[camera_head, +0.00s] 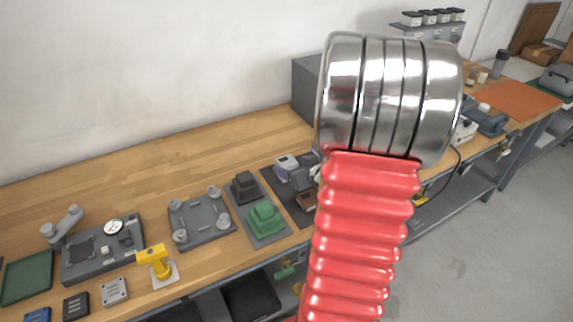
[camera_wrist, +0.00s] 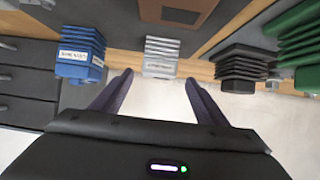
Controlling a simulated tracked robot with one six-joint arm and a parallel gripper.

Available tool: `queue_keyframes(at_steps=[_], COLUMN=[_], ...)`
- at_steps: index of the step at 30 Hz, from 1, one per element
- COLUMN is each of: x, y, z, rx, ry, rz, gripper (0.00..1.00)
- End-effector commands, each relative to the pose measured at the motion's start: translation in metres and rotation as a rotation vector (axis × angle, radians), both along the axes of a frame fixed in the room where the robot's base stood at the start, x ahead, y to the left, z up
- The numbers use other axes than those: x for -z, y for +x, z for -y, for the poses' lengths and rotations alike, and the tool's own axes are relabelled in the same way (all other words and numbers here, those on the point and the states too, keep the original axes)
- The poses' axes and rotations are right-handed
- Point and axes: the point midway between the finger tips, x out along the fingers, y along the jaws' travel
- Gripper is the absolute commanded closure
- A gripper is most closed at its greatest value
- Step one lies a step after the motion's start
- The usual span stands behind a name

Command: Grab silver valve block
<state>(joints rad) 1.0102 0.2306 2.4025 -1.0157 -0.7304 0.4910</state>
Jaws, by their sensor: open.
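The silver valve block (camera_wrist: 161,57) is ribbed, with a pale label, and shows in the upper middle of the wrist view. My gripper (camera_wrist: 159,78) is open, its two dark fingers spread below the block in the picture. The block appears roughly centred between the fingertips and beyond them, with nothing held. I cannot tell the exact gap. In the head view my arm covers the middle of the bench, and I cannot make out my fingers or surely pick out the silver block.
In the wrist view, a blue ribbed block (camera_wrist: 80,54) is left of the silver one. A black ribbed block (camera_wrist: 247,68) and a green one (camera_wrist: 300,45) are to its right. The wooden bench (camera_head: 130,185) carries several fixtures, including a yellow tool (camera_head: 156,262).

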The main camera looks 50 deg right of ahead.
Motion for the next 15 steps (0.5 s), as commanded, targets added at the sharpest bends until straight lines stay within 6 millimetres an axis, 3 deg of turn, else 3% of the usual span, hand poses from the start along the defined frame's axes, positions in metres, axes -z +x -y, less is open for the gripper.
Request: queue_keyframes(at_steps=[9,15], x=[0.016,0.018], y=[0.028,0.032], z=[0.011,0.013], rx=[-0.002,0.0], ry=[0.001,0.0], rz=[-0.001,0.0], gripper=[0.33,0.33])
